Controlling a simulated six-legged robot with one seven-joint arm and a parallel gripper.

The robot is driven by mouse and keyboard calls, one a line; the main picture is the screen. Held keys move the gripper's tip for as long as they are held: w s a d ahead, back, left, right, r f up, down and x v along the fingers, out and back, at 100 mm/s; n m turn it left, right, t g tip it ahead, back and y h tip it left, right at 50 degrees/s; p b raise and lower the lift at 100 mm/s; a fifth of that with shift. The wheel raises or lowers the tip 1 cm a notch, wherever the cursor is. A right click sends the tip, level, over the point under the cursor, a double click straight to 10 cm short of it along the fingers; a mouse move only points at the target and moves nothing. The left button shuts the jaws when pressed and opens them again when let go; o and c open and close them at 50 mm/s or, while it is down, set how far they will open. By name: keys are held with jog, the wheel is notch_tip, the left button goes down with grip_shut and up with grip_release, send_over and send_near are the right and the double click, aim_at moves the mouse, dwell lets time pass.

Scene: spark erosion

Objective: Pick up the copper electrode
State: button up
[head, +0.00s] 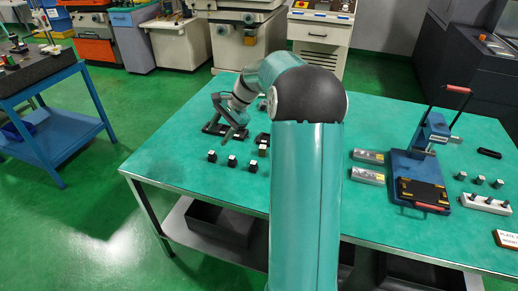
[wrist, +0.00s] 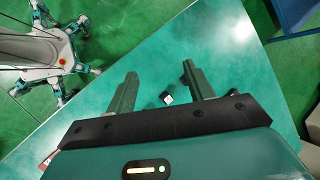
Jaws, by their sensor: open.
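My gripper (head: 222,131) reaches over the left part of the green table in the head view. In the wrist view its two fingers (wrist: 160,72) stand wide apart with nothing held. A small dark block with a white face (wrist: 168,99) shows on the table between the fingers, apart from them. In the head view several small dark blocks with pale tops stand near my gripper, one of them the front left block (head: 212,156). I cannot tell for sure which block is the copper electrode; my arm hides part of the table.
On the table's right stand a blue fixture with a red handle (head: 421,170), two grey boxes (head: 368,177), a white strip with dark pins (head: 486,204) and small grey pieces (head: 479,180). The table's front left is clear. A blue cart (head: 50,78) is at far left.

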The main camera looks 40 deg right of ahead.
jog(key=d+f+m+t+y, duration=0.25)
jog(key=d+f+m, duration=0.35)
jog(key=d, duration=0.7)
jog(key=m+t, duration=0.5)
jog(key=m, duration=0.1)
send_near(263, 151)
jog(key=x, duration=0.8)
jog(key=w+d+x, duration=0.1)
jog(key=x, duration=0.3)
jog(key=shift+c, duration=0.2)
grip_shut()
